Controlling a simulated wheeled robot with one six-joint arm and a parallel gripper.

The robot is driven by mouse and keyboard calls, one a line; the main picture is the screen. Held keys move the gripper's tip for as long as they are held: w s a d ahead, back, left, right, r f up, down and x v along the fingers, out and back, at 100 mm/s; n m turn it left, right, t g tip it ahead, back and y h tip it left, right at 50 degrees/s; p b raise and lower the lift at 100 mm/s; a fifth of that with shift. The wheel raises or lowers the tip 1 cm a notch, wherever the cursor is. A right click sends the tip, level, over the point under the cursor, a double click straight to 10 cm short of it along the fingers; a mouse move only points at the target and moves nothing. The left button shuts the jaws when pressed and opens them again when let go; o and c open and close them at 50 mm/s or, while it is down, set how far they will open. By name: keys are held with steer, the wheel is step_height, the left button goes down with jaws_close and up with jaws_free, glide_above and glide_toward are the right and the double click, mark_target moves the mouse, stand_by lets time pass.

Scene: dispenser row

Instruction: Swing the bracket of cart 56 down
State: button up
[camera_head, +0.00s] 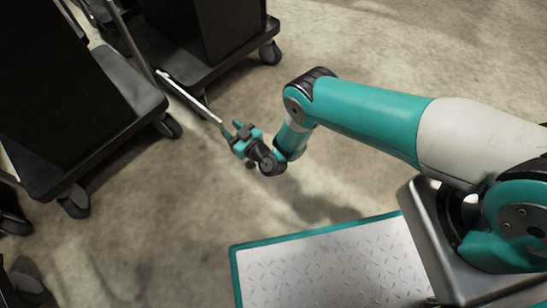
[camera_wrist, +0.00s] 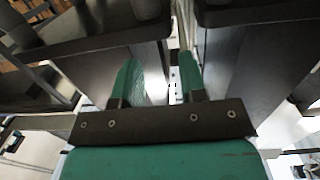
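A thin silver bar, which looks like the bracket (camera_head: 190,97), slants from between two dark carts toward my gripper in the head view. Its near end is at or very close to the fingertips; I cannot tell if they touch. My gripper (camera_head: 233,130) has green fingers. In the wrist view my gripper (camera_wrist: 158,68) shows its two fingers apart, with a narrow pale strip (camera_wrist: 176,80) in line with the gap. I cannot tell if it lies between the fingers. No cart number is readable, so I cannot tell which is cart 56.
One dark cart (camera_head: 128,87) stands at the left and another (camera_head: 205,68) behind it, both on casters. A narrow gap separates them.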

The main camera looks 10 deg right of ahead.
steer(key=f+p+v, duration=0.1)
steer(key=p+v, duration=1.4)
steer(key=v, duration=0.2)
steer(key=shift+d+p, duration=0.35)
stand_by(0.9)
steer(key=shift+w+r, duration=0.1)
steer(key=shift+r, duration=0.05)
step_height(320, 180, up, 20)
steer(key=p, duration=1.8)
steer(key=shift+w, duration=0.1)
